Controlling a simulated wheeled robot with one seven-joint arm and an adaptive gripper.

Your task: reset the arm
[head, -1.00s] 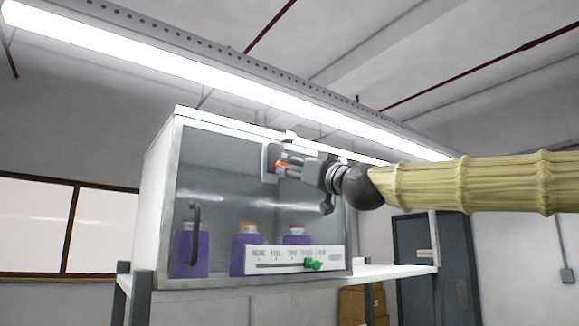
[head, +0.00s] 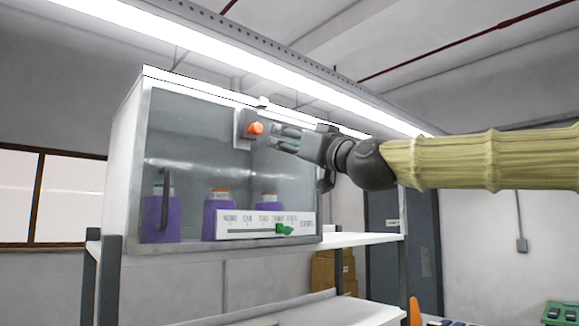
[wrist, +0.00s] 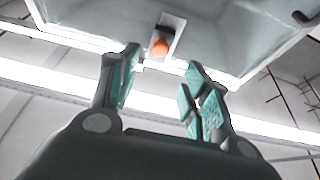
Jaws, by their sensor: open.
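My gripper (head: 283,139) is open and empty, held in the air just right of an orange round knob or button (head: 256,128) on a grey plate at the top of a glass-fronted cabinet (head: 126,150). A small gap shows between the fingertips and the orange part. In the wrist view the orange part (wrist: 160,46) lies beyond and between the spread fingers (wrist: 158,85). My arm, in a yellowish ribbed sleeve, reaches in from the right edge of the head view.
The cabinet has a dark handle (head: 165,198), purple containers (head: 218,217) inside, and a labelled slider panel with a green pointer (head: 284,229) towards its right end. It stands on a white shelf (head: 355,240). Cardboard boxes (head: 333,268) sit below. A long lamp (head: 215,65) hangs above.

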